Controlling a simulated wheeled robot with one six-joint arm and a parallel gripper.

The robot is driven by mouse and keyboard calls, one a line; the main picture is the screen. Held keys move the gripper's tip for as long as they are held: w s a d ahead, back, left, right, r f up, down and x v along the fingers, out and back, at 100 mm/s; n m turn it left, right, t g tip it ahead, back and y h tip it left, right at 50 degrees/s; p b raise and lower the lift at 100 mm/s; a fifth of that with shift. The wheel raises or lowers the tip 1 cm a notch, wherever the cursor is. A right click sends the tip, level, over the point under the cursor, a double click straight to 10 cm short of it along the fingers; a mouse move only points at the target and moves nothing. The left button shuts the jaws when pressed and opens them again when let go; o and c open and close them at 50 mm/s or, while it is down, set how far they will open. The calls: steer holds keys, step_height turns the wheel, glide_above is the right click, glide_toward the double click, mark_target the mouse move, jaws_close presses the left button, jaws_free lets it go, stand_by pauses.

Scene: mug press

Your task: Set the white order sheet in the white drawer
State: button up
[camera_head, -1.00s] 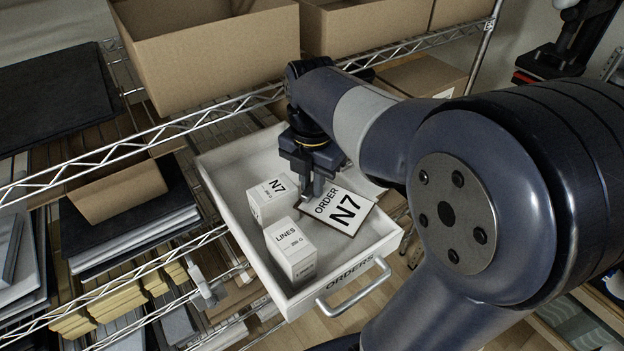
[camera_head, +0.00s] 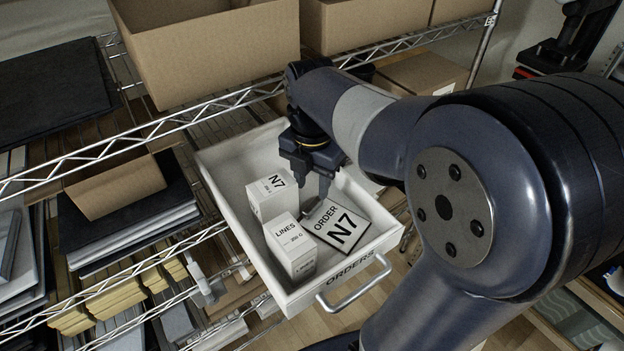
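The white order sheet (camera_head: 336,225), printed "ORDER N7", lies inside the white drawer at its right side, tilted in the picture. The white drawer (camera_head: 226,188), marked "ORDERS" on its front, is pulled out with a metal handle (camera_head: 353,290). My gripper (camera_head: 307,188) is over the drawer, just above the sheet's upper left corner. Its fingers are spread apart with nothing seen between them. Whether a finger touches the sheet, I cannot tell.
Two white boxes stand in the drawer left of the sheet: an "N7" box (camera_head: 267,200) and a "LINES" box (camera_head: 291,248). Cardboard boxes (camera_head: 215,55) stand on the wire shelf above. Stacked dark folders (camera_head: 135,222) lie to the left.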

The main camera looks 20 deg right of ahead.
step_height(320, 180, up, 13)
stand_by(0.6)
steer(key=shift+c, duration=0.5)
stand_by(0.7)
